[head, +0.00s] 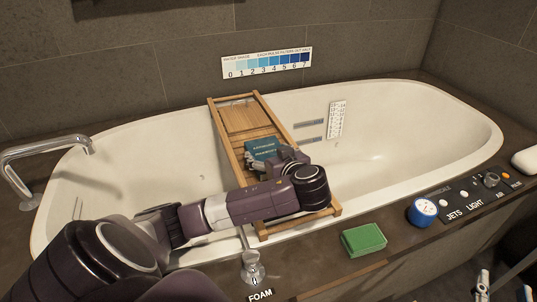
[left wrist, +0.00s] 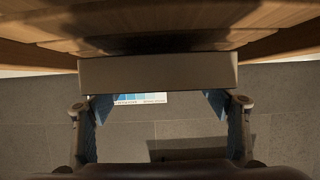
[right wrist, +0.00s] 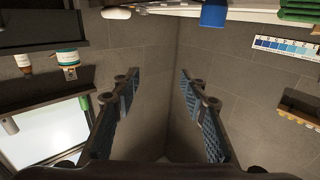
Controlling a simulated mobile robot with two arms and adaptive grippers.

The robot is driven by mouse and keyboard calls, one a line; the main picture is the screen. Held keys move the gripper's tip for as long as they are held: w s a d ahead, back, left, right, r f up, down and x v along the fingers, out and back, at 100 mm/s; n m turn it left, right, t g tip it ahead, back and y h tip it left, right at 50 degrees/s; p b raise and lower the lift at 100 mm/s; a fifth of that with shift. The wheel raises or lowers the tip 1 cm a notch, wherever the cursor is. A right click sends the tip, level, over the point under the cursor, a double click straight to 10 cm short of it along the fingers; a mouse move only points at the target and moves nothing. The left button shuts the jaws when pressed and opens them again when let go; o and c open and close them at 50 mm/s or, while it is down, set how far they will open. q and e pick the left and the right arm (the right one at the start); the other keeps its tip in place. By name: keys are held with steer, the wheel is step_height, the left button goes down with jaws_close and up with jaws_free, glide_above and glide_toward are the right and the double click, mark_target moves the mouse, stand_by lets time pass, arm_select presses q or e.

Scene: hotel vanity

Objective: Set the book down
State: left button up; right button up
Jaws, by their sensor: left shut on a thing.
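The teal book (head: 264,149) is at the wooden bath tray (head: 218,120), over its middle, with its cover facing up. My left gripper (head: 287,158) is shut on the book at its near right side; the arm hides part of the book and tray. In the left wrist view the book's pale edge (left wrist: 158,75) spans between the fingers, close to the tray's slats (left wrist: 60,30). I cannot tell whether the book touches the tray. My right gripper (right wrist: 160,88) is open and empty, away from the tray.
The tray lies across the white bathtub (head: 400,115). A faucet (head: 45,150) stands at the left. A green sponge-like block (head: 363,240), a blue round dial (head: 422,212) and a control panel (head: 470,198) are on the front ledge.

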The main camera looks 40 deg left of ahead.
steer(key=shift+r, duration=0.1)
arm_select(q)
steer(key=shift+f, duration=0.55)
steer(key=o, duration=1.3)
steer(key=shift+o, duration=0.3)
arm_select(e)
step_height(320, 180, up, 2)
steer(key=shift+a+r+t+y, duration=0.15)
steer(key=shift+t+y, duration=0.15)
steer(key=shift+t, duration=0.2)
